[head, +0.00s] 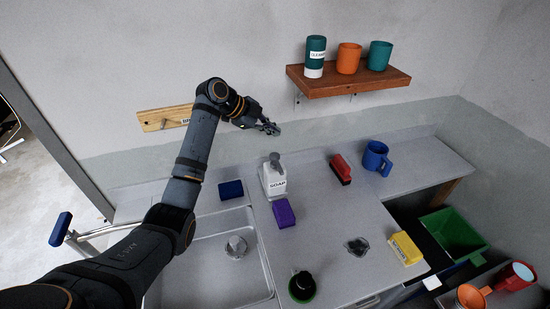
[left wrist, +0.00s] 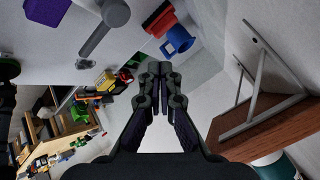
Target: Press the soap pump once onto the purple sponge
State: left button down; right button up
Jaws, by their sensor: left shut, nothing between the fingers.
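The soap dispenser (head: 273,178) is a white bottle labelled SOAP with a grey pump head (head: 274,158). It stands upright at the back of the counter. The purple sponge (head: 284,213) lies on the counter just in front of it. My left gripper (head: 274,129) is above and slightly behind the pump, apart from it. In the left wrist view its fingers (left wrist: 155,70) are shut and empty. The grey pump head (left wrist: 115,14) shows at the top left there, and part of the purple sponge (left wrist: 47,10) is beyond it. My right gripper is not in view.
A wooden shelf (head: 350,84) with cups is on the wall to the right. A blue sponge (head: 231,190) lies left of the soap. A red brush (head: 341,169), a blue mug (head: 376,158) and a yellow sponge (head: 405,248) are to the right. The sink (head: 205,270) is at front left.

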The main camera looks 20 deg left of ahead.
aim_at(278, 155)
pick_arm(q)
notch_tip(278, 155, down, 6)
jog(key=b, duration=0.3)
jog(key=shift+s+b, duration=0.15)
jog(key=shift+b, duration=0.2)
jog(key=shift+f, duration=0.25)
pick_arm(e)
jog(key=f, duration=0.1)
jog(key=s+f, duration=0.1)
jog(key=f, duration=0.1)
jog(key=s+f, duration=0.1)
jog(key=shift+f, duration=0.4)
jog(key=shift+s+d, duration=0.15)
pick_arm(q)
jog(key=shift+f, duration=0.4)
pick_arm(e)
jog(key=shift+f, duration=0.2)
